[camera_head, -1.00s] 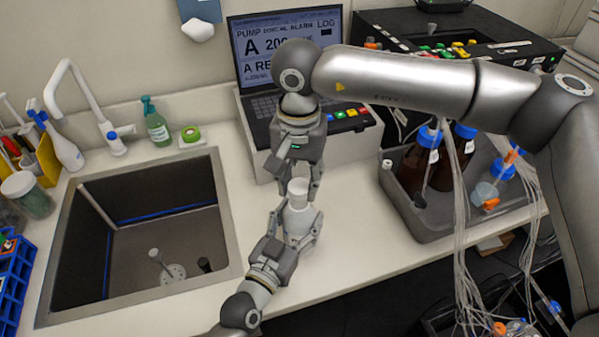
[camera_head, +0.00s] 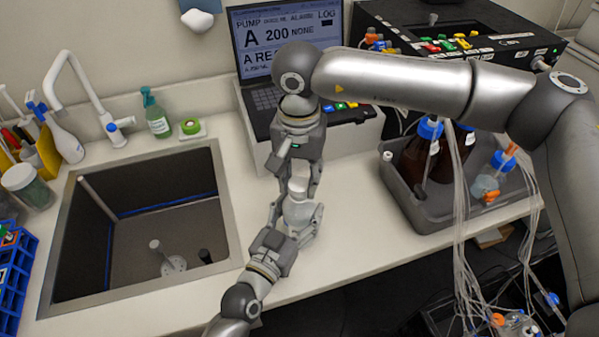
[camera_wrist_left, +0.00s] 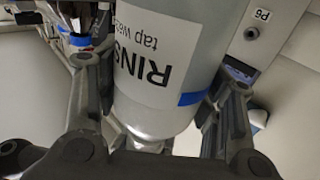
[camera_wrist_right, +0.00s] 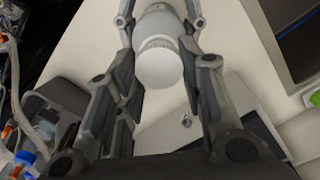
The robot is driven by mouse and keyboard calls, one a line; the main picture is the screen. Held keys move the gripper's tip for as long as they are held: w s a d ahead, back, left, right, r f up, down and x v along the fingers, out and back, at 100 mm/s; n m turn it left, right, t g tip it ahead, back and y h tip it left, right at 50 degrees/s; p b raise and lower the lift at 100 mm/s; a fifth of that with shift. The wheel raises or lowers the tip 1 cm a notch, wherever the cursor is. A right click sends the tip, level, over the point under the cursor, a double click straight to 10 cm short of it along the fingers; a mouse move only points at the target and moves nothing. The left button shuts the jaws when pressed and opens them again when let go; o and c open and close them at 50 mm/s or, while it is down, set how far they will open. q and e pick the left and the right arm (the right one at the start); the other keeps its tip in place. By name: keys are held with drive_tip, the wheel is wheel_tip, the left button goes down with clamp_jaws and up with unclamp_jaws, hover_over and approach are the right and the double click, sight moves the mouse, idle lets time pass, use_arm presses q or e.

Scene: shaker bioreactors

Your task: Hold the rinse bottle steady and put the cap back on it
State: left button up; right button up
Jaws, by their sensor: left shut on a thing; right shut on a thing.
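The rinse bottle (camera_head: 299,212) is a pale grey-white bottle in the middle of the head view, over the counter in front of the laptop. My left gripper (camera_head: 300,222) is shut around its body; the left wrist view shows its label and blue band (camera_wrist_left: 160,75). The white cap (camera_head: 298,187) is at the bottle's top. My right gripper (camera_head: 300,180) comes from above and is shut on the cap. In the right wrist view the cap (camera_wrist_right: 159,65) lies between the fingers, in line with the bottle (camera_wrist_right: 160,22). I cannot tell whether the cap is threaded on.
The sink (camera_head: 228,230) is open to the left. A laptop (camera_head: 285,45) on a white stand is behind. A grey tray (camera_head: 425,213) with brown bottles and hanging tubes (camera_head: 465,230) stands right. A green soap bottle (camera_head: 157,122) stands behind the sink. Bare counter (camera_head: 365,220) lies between.

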drive_tip(key=shift+f, duration=0.5)
idle(0.4)
